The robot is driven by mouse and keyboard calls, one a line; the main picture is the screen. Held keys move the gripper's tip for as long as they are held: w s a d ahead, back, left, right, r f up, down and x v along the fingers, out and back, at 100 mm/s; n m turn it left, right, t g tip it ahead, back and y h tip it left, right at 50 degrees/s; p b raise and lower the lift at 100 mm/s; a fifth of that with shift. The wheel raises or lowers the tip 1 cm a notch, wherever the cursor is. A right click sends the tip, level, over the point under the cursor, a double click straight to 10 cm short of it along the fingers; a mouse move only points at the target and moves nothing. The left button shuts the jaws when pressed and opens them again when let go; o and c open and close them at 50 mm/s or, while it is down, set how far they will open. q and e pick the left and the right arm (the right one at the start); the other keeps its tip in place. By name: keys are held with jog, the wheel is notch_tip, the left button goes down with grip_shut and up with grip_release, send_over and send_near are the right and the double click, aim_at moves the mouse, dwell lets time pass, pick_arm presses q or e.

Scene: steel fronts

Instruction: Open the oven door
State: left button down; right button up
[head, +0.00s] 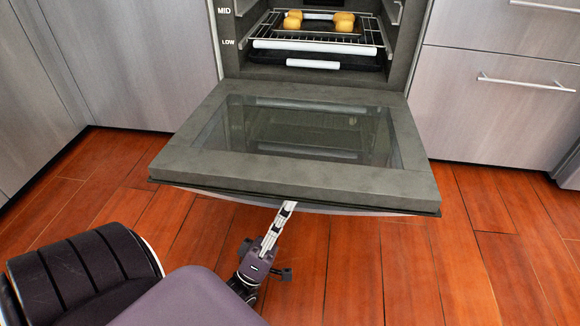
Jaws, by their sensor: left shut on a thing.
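The oven door (178,162) is swung far down and lies nearly level, with its dark window facing up. The oven cavity (400,62) behind it is open to view. My left gripper (287,209) is at the front edge of the door, near its middle, and its fingertips run under the edge. It is shut on the door there. The door's outer face and any handle are mostly hidden below the edge. My right gripper is not in view.
Inside the oven, a wire rack (330,37) holds several round golden buns (344,22), with a dark tray (305,60) below. Steel fronts (497,110) stand on both sides, with a bar handle at right. The wooden floor (350,270) in front is clear.

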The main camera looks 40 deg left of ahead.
aim_at(288, 172)
pick_arm(q)
jog(key=shift+w+a+f, duration=0.15)
jog(key=shift+w+a, duration=0.1)
jog(key=c, duration=2.2)
grip_release()
jog(key=o, duration=0.4)
jog(key=shift+d, duration=0.1)
jog(key=shift+o, duration=0.2)
notch_tip(288, 172, up, 10)
jog(key=shift+r, duration=0.1)
jog(key=s+a+f, duration=0.2)
jog(key=s+f, duration=0.1)
jog(key=f, duration=0.5)
jog(key=shift+s+f, duration=0.15)
jog(key=shift+s, duration=0.1)
